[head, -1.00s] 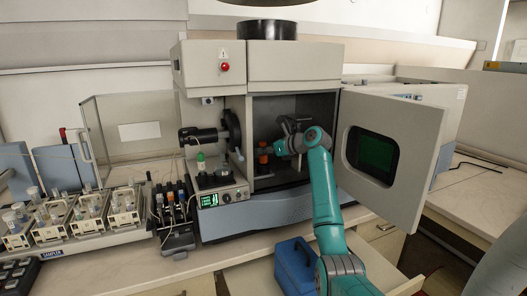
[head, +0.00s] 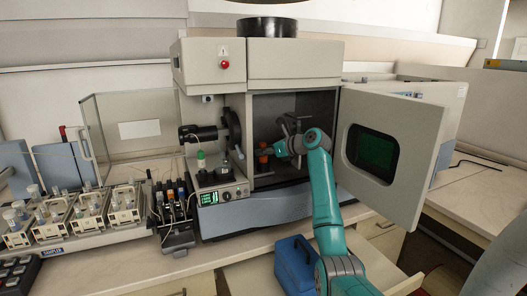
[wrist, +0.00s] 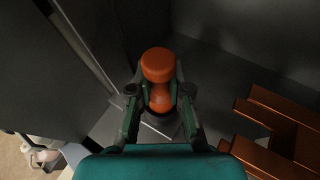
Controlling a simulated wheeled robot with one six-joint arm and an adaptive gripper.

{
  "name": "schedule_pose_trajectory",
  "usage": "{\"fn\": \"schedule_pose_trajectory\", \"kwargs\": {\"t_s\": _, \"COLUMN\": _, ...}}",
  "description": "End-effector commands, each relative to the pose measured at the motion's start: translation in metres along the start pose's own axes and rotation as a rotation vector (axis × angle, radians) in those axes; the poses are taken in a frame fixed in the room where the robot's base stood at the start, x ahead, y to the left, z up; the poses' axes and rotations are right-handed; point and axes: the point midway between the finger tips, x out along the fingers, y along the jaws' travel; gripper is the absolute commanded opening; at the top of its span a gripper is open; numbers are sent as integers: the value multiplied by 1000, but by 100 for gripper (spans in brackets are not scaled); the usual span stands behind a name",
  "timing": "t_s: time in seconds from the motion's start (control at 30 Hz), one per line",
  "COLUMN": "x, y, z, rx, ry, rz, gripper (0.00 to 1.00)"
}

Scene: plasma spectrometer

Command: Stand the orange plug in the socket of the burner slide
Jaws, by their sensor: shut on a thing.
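The orange plug (head: 264,156) is upright inside the open chamber of the spectrometer. It also shows in the wrist view (wrist: 158,66), with a wide round head and a narrower body. My gripper (wrist: 160,97) is shut on its body, with one finger on each side. A pale plate (wrist: 160,124) and a dark round shape lie below the plug in the wrist view. The socket is hidden, so I cannot tell whether the plug's foot is in it. Copper-coloured rails (wrist: 282,128) are at the right of the wrist view.
The spectrometer's door (head: 388,158) stands open to the right of my arm. The dark chamber wall (wrist: 68,70) is close on the left in the wrist view. A blue box (head: 295,264) is below, beside my arm.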

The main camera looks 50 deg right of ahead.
Motion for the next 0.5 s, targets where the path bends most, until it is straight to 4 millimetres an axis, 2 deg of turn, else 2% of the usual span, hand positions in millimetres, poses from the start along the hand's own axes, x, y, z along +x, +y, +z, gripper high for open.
{"fn": "schedule_pose_trajectory", "kwargs": {"t_s": 0.5, "x": 3, "y": 0, "z": -8, "rx": 0, "ry": 0, "rz": 0, "gripper": 0}}
